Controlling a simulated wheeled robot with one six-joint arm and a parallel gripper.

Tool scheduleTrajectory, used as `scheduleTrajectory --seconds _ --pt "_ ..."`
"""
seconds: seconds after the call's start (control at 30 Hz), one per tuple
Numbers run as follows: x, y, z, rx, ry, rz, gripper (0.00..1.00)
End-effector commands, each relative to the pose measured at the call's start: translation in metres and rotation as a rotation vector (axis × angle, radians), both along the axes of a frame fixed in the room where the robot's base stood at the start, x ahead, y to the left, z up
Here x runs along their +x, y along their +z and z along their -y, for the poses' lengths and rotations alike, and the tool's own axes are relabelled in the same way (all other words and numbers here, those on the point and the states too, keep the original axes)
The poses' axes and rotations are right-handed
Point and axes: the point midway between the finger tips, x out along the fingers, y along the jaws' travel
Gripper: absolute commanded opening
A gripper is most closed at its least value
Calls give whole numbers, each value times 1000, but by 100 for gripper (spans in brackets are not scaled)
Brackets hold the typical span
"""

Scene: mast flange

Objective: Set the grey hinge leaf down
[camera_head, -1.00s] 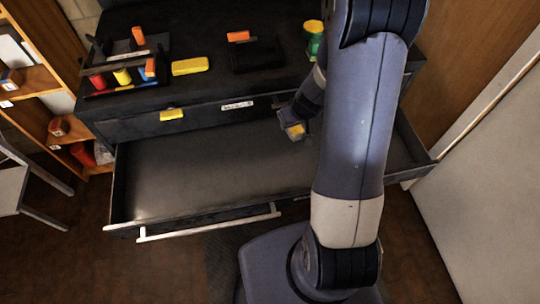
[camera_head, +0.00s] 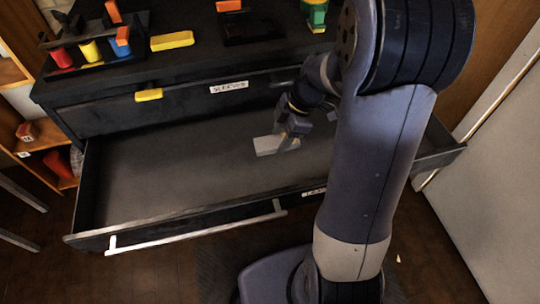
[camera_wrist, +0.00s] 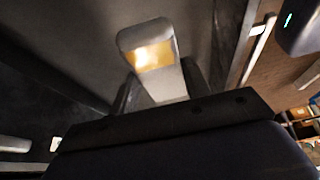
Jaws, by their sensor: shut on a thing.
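The grey hinge leaf (camera_head: 268,146) is a small pale flat piece in the head view, at the fingers of my gripper (camera_head: 290,138). In the wrist view the leaf (camera_wrist: 150,58) sticks out from between the dark jaws, with a yellowish shine or patch across it. My gripper is shut on it, over the inside of the open drawer (camera_head: 150,180). Whether the leaf touches the drawer floor I cannot tell. The jaw tips are partly hidden in the wrist view by the gripper body.
The open drawer is otherwise empty to the left, with a pale front handle (camera_head: 190,232). On the cabinet top stand a rack of coloured pieces (camera_head: 95,45), a yellow block (camera_head: 172,41), a black tray (camera_head: 252,28) and a green piece (camera_head: 315,12).

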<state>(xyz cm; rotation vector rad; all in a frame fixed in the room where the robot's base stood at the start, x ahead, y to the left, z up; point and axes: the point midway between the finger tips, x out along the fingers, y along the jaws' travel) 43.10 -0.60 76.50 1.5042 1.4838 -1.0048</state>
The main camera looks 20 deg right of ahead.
Motion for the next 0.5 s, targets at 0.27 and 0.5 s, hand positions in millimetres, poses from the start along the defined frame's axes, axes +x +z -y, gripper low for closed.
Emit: scheduleTrajectory --seconds 0.27,0.5 --pt "-1 -47 -1 1 15 -3 8" --pt "-1 -67 -1 1 14 -2 8"
